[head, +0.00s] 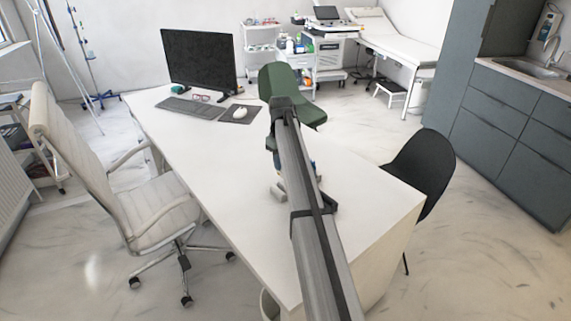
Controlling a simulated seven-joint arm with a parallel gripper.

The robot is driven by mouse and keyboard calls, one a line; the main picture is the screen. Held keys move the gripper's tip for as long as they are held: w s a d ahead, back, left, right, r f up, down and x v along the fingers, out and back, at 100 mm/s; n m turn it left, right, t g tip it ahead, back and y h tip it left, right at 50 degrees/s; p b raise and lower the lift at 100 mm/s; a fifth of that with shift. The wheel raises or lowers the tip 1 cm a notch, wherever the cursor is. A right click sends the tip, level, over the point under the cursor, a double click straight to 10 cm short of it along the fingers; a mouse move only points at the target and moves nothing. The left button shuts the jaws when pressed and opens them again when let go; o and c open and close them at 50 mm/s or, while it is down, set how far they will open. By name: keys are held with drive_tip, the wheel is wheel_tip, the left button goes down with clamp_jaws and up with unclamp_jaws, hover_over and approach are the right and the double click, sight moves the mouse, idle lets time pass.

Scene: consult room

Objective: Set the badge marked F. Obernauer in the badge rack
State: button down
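Neither the badge marked F. Obernauer nor a badge rack can be made out in the head view. My arm crosses the middle of the white desk (215,175) and hides part of its top. I cannot tell what either belongs to. I cannot make out my gripper or its fingers.
A monitor (199,58), keyboard (190,109), glasses (201,97) and mouse (240,112) are at the desk's far end. A beige chair (110,185) stands left, a green chair (283,80) behind, a black chair (425,168) right. The desk's near left top is clear.

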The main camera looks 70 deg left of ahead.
sight(281, 177)
drive_tip(key=shift+f, duration=0.1)
drive_tip(key=shift+f, duration=1.85)
drive_tip(key=shift+f, duration=1.9)
idle(1.6)
drive_tip(key=c, duration=0.9)
unclamp_jaws()
drive_tip(key=shift+o, duration=0.2)
drive_tip(key=shift+o, duration=0.9)
drive_tip(key=shift+r, duration=0.2)
drive_tip(key=shift+r, duration=3.35)
